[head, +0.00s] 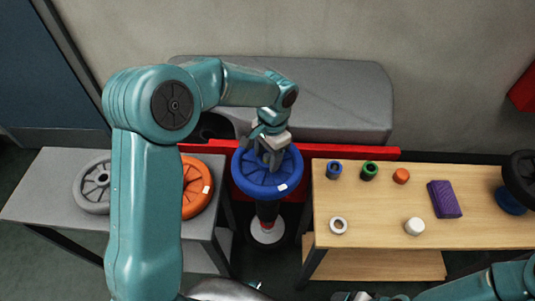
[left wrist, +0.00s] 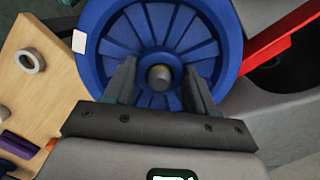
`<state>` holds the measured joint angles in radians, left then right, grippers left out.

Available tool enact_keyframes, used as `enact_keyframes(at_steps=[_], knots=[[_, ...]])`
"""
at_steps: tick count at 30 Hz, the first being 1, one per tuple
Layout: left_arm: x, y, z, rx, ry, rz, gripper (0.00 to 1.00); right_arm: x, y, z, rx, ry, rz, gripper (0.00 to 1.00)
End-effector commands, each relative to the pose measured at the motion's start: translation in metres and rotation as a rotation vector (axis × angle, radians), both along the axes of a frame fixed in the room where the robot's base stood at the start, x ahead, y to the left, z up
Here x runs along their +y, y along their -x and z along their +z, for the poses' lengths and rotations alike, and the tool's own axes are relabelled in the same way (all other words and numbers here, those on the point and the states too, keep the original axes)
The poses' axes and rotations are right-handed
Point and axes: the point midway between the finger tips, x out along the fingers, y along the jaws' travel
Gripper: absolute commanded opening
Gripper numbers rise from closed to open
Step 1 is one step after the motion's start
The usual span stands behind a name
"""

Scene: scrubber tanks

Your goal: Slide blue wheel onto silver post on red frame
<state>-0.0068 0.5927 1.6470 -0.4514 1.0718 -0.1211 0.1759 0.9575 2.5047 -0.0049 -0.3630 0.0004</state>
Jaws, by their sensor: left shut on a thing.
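The blue wheel (head: 283,178) lies roughly flat in front of the red frame (head: 345,152), between the two tables. My left gripper (head: 270,158) is shut on its hub from above. In the left wrist view the fingers (left wrist: 158,80) flank the hub of the wheel (left wrist: 115,25). A round metallic end, seemingly the silver post (left wrist: 159,76), shows in the hub's centre; how far the wheel sits down on it is hidden. My right arm enters at the lower right; its gripper (head: 350,296) is mostly cut off at the bottom edge.
The left grey table (head: 45,190) holds a grey wheel (head: 95,183) and an orange wheel (head: 196,190). The wooden table (head: 380,210) holds several small rings and caps, a purple block (head: 444,199) and dark wheels at its right end. A grey tank (head: 340,95) stands behind.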

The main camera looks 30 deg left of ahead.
Motion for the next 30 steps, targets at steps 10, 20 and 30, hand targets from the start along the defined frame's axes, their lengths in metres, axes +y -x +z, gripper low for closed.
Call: enact_keyframes(at_steps=[10, 20, 30], knots=[[0.0001, -0.0005, 0.001, -0.002, 0.0, 0.001, 0.0, 0.0, 0.0, 0.0002, 0.0, 0.0, 0.0, 0.77], [0.0, 0.0003, -0.0009, 0.001, 0.001, 0.0, 0.85, 0.0, 0.0, -0.0002, 0.0, 0.0, 0.0, 0.77], [0.0001, 0.0001, -0.0004, 0.0, 0.0, 0.0, 0.85, 0.0, 0.0, -0.0001, 0.0, 0.0, 0.0, 0.77]])
